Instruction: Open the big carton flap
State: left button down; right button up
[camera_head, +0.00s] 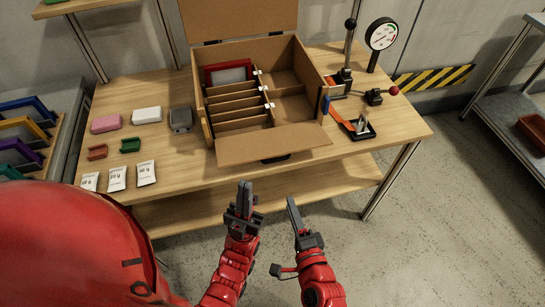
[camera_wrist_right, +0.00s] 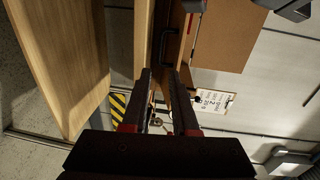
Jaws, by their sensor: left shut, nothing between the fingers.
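The brown carton (camera_head: 203,117) stands on the wooden table. Its large rear flap (camera_head: 240,18) stands upright at the back, cut off by the top edge. Its front flap (camera_head: 273,144) is folded outward and down, with a dark handle (camera_head: 277,159) below its front edge. My left gripper (camera_head: 245,184) is shut and empty, in front of the table. My right gripper (camera_head: 293,200) is to its right, apart from the carton. In the right wrist view the right gripper (camera_wrist_right: 163,72) has its fingers apart with nothing held between them.
The table (camera_head: 360,157) carries pink, white and grey blocks and packets at left. A gauge (camera_head: 382,34), levers and an orange-handled tool (camera_head: 355,127) stand at right. Inside the carton are dividers and a red frame (camera_head: 229,73). Side shelves flank the table.

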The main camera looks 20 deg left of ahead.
aim_at(275, 159)
jog(key=x, duration=1.7)
jog(key=shift+w, duration=0.1)
grip_shut()
dwell(0.8)
